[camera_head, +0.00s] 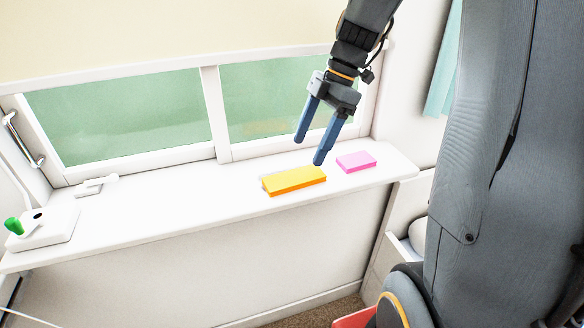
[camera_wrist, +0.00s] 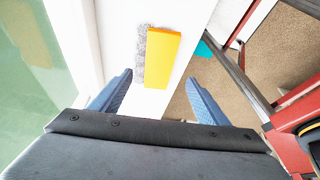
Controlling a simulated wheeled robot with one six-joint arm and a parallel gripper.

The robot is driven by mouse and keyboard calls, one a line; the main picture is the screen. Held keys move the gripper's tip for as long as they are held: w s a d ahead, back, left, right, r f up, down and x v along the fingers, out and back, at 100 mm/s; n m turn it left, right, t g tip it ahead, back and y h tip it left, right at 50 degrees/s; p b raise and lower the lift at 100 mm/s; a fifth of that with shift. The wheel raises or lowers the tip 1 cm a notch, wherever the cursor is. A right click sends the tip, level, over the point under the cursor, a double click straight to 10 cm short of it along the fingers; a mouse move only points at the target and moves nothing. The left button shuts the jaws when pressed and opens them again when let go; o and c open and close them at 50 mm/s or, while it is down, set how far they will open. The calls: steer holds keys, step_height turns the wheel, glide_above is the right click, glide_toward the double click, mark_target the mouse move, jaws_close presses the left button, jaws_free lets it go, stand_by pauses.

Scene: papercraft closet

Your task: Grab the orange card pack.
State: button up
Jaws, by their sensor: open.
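The orange card pack (camera_head: 294,180) is a flat yellow-orange block lying on the white windowsill shelf. In the wrist view the orange card pack (camera_wrist: 162,58) lies ahead of my fingers, between their lines and apart from both. My gripper (camera_head: 310,148) is open and empty, with its blue fingers pointing down just above and behind the pack in the head view. The wrist view also shows my gripper (camera_wrist: 156,88) with its two blue fingers spread wide.
A pink pack (camera_head: 356,162) lies close by to the right on the white shelf (camera_head: 190,212). A white base with a green knob (camera_head: 14,226) stands at the far left. A window (camera_head: 120,115) is behind the shelf. The middle of the shelf is clear.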

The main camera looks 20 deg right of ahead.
mark_target(295, 177)
steer(key=shift+w+a+f, duration=0.15)
steer(key=shift+a+f, duration=0.05)
steer(key=shift+p+x, duration=1.5)
steer(key=shift+x, duration=2.1)
steer(key=shift+d, duration=0.15)
steer(key=c, duration=1.2)
